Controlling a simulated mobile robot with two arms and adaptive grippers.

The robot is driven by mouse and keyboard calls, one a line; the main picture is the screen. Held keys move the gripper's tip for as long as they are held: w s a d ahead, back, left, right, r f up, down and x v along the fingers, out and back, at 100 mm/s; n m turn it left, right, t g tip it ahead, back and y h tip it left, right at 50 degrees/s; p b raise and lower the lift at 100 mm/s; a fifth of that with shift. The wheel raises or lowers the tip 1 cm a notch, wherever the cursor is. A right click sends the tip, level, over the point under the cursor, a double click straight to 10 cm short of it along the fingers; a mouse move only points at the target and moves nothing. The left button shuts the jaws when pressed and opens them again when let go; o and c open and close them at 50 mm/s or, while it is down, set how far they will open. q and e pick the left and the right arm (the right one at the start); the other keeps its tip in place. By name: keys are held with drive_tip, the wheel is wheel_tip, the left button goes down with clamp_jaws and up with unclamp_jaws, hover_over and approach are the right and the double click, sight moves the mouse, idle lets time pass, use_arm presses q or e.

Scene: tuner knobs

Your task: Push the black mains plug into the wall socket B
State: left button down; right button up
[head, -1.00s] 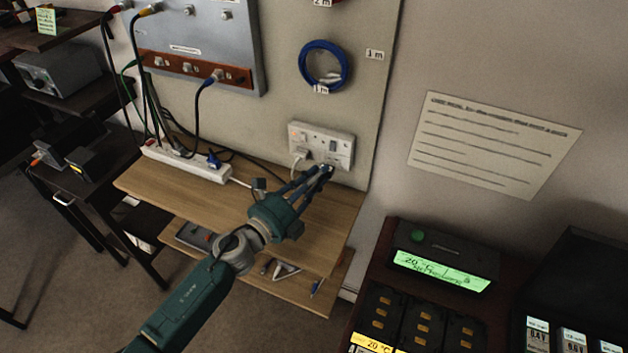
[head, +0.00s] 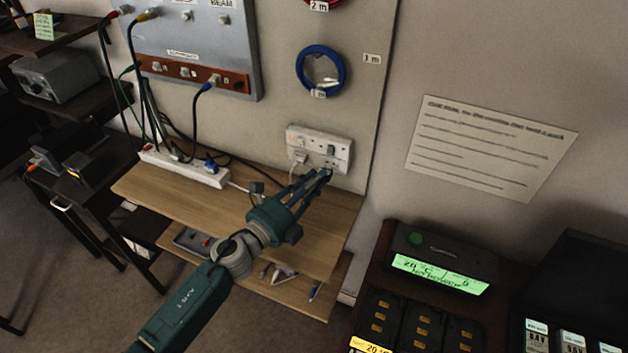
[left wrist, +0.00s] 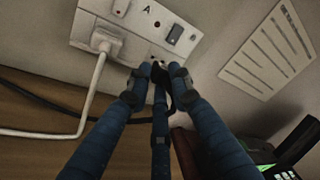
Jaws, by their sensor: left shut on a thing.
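A white double wall socket plate (head: 296,134) is on the board above the wooden shelf. Its right half, which I take as wall socket B (left wrist: 188,46), has a dark rocker switch and holes just beyond my fingertips. My left gripper (head: 326,173) is at the lower edge of this half, shut on the black mains plug (left wrist: 160,94). The plug is mostly hidden between the fingers, and I cannot tell whether its pins touch or enter the holes. A white plug (left wrist: 102,40) sits in the left half. My right gripper is not in view.
The wooden shelf (head: 150,187) below carries a white power strip (head: 185,167) with several leads. A black cable (left wrist: 50,104) and a white cable (left wrist: 40,133) run near the fingers. A dark bench with a green-lit display (head: 440,273) stands at right.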

use_arm(q)
drive_tip(key=shift+w+d+b, duration=0.2)
drive_tip(key=shift+w+d, duration=0.1)
drive_tip(key=shift+w, duration=0.4)
drive_tip(key=shift+w+d+b, duration=0.2)
drive_tip(key=shift+w+d, duration=0.05)
drive_tip(key=shift+w, duration=0.4)
idle(0.5)
drive_tip(key=c, duration=1.5)
unclamp_jaws()
drive_tip(key=v, duration=1.2)
